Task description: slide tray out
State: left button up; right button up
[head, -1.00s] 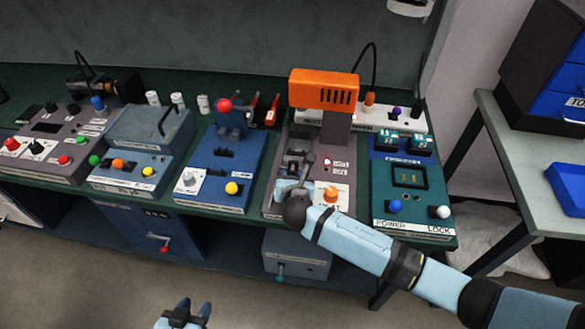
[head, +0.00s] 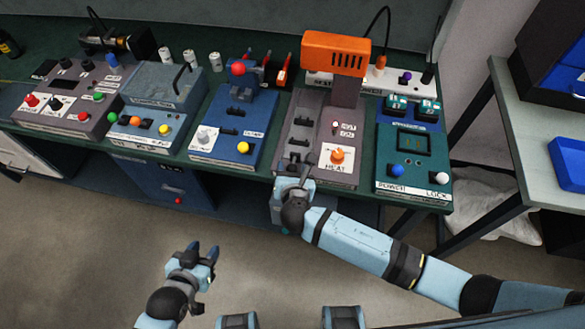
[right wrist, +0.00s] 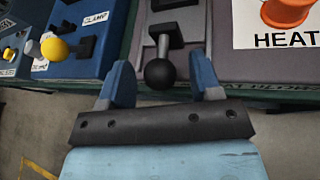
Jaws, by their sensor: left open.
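The grey-brown heat station (head: 341,173) stands on the bench with an orange head (head: 336,54) over its back. A channel with dark parts runs down its left side; I cannot tell which part is the tray. In the right wrist view a black ball knob (right wrist: 160,74) on a short metal rod sticks out of the station's front. My right gripper (head: 299,181) is at the station's front edge; its fingers (right wrist: 163,85) are apart, one on each side of the knob, with gaps visible. My left gripper (head: 205,252) is open and empty, in front of the bench.
A blue clamp station (head: 226,152) stands left of the heat station, and a green lock station (head: 412,178) stands right. Further left are more control boxes (head: 78,112). A side table (head: 516,103) with a blue bin (head: 570,165) is at right. The floor before the bench is clear.

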jog(key=v, duration=1.3)
jog(key=shift+s+r, duration=0.15)
jog(key=shift+s, duration=0.2)
